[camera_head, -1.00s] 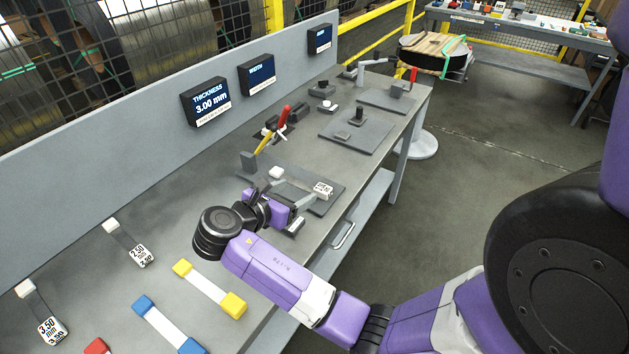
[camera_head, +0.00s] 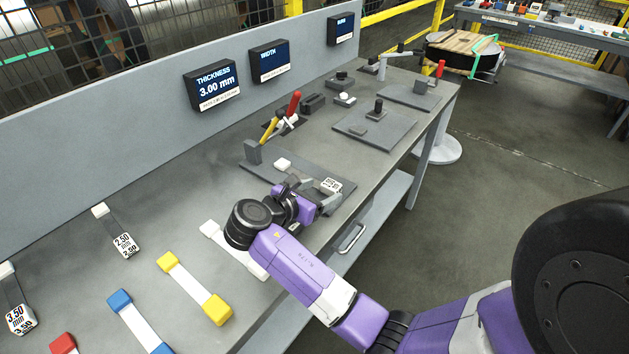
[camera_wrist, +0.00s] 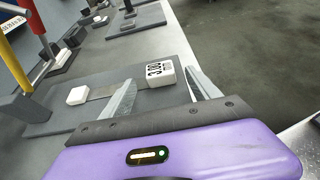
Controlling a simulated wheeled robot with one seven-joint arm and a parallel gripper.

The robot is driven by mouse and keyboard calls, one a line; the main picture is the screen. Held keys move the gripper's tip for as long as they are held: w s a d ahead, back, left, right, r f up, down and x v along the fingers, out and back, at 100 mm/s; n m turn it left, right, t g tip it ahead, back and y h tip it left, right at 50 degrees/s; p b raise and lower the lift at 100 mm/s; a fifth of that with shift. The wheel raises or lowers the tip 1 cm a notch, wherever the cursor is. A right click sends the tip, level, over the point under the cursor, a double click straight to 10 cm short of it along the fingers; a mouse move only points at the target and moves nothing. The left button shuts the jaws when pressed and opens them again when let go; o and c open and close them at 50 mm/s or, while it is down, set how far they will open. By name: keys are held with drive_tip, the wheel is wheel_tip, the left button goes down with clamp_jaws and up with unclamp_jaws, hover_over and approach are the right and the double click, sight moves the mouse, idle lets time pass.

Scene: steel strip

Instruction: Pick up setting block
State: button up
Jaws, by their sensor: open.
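A setting block has a white end labelled 3.00 (camera_head: 331,185), joined by a thin grey strip to a plain white end (camera_head: 283,163). It lies on a dark grey plate (camera_head: 345,204) on the bench. In the wrist view the labelled end (camera_wrist: 160,69) is just beyond my fingertips, roughly between them, and the plain end (camera_wrist: 77,95) is left of the left finger. My gripper (camera_head: 306,190) is open and low over the plate; it also shows in the wrist view (camera_wrist: 160,80). I cannot tell whether a finger touches the strip.
Similar blocks marked 2.50 (camera_head: 122,245) and 3.50 (camera_head: 19,318) lie at left. Yellow (camera_head: 217,309), blue (camera_head: 120,300) and white-ended bars lie nearer. A wall display (camera_head: 212,84) reads thickness 3.00 mm.

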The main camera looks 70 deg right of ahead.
sight(331, 184)
drive_tip(key=shift+r+x, duration=0.15)
drive_tip(key=shift+x, duration=1.2)
drive_tip(key=shift+r+x, duration=0.1)
drive_tip(key=shift+x, duration=1.25)
clamp_jaws()
drive_tip(key=shift+r+p, duration=0.15)
drive_tip(key=shift+p, duration=0.25)
